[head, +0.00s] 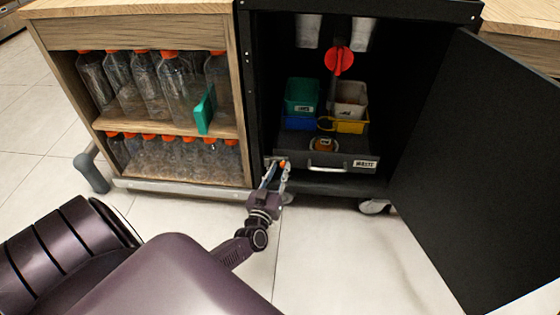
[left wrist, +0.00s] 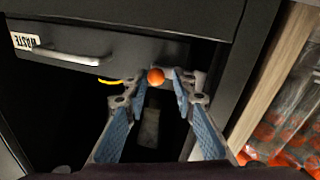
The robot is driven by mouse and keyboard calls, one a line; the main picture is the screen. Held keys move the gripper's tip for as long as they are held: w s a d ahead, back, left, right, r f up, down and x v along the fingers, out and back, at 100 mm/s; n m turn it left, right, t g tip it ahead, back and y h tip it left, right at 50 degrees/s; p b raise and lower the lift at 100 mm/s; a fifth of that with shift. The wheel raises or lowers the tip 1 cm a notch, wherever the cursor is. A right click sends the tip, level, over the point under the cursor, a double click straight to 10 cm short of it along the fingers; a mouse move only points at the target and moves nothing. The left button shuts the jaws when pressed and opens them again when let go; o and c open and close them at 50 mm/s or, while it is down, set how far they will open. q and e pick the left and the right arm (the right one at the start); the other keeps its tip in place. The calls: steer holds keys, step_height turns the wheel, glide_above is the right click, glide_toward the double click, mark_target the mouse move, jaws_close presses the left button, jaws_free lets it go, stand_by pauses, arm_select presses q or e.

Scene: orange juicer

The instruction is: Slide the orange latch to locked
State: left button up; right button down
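The orange latch knob (head: 283,164) is a small ball at the left front corner of the waste drawer (head: 318,167), low in the black cabinet. It also shows in the left wrist view (left wrist: 155,76), just beyond and between the fingertips. My left gripper (head: 276,174) is open, with its blue-padded fingers (left wrist: 161,90) apart on either side of the knob. No contact with the knob can be made out. The drawer has a grey handle (left wrist: 65,54) and a "WASTE" label. My right gripper is not in view.
The black cabinet door (head: 480,165) stands open at the right. Green (head: 302,95) and white (head: 350,98) bins sit inside the cabinet, above the drawer. A wooden shelf unit (head: 140,35) with several orange-capped bottles stands at the left. The floor in front is clear.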

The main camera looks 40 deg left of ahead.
arm_select(q)
steer(key=v, duration=1.1)
steer(key=shift+s, duration=0.15)
